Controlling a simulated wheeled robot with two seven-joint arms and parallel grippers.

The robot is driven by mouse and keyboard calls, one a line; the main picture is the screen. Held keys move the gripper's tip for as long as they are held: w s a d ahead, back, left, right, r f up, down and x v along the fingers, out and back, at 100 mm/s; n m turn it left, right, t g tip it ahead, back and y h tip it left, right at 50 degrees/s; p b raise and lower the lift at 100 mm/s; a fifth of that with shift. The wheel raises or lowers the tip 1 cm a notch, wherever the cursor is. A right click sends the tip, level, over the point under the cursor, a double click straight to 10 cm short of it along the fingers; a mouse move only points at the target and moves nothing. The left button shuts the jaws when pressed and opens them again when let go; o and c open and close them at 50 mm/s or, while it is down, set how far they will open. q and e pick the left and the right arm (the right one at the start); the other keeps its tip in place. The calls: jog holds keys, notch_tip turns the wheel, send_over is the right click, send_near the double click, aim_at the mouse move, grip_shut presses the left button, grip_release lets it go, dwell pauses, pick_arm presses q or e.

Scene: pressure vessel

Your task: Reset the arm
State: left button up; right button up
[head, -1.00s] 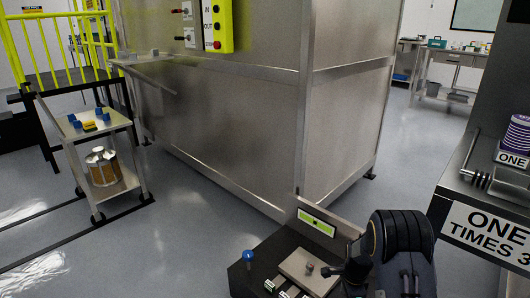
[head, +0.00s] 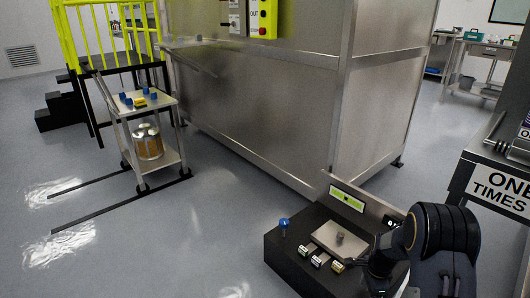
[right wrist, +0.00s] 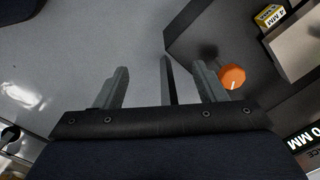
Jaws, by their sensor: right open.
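My right arm (head: 440,235) is folded at the lower right of the head view, its dark wrist end over the right side of a black console. My right gripper (right wrist: 163,82) is open and empty in the right wrist view, its two grey fingers wide apart above the floor and the dark console edge. An orange knob (right wrist: 232,77) lies just right of the right finger, apart from it as far as I can tell. My left arm and gripper are not in view.
The black console (head: 290,262) carries a blue knob (head: 284,223), a grey plate (head: 325,240) and several small labelled blocks. A large metal vessel housing (head: 270,110) stands behind. A cart (head: 150,105) is at left, a labelled bench (head: 500,190) at right. Floor at left is clear.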

jog(key=s+a+r+n+t+y, duration=0.1)
jog(key=s+a+r+n, duration=0.1)
jog(key=s+r, duration=0.35)
jog(key=s+a+r+n+t+y, duration=0.1)
jog(key=s+r+n, duration=0.15)
jog(key=r, duration=0.65)
jog(key=s+a+r+n+t+y, duration=0.1)
jog(key=s+a+r+n, duration=0.15)
jog(key=r, duration=0.45)
jog(key=s+a+r+n+t, duration=0.1)
jog(key=s+a+r+n, duration=0.15)
jog(key=s, duration=0.35)
jog(key=s+a+r+n+t, duration=0.1)
jog(key=s+n, duration=0.3)
jog(key=s, duration=0.2)
jog(key=s+a+r+n, duration=0.1)
jog(key=s+a+n, duration=0.15)
jog(key=s, duration=0.35)
notch_tip(320, 180, up, 32)
jog(key=p, duration=3.2)
jog(key=shift+d+r+n, duration=0.15)
jog(key=shift+d+n, duration=0.1)
jog(key=shift+n, duration=0.15)
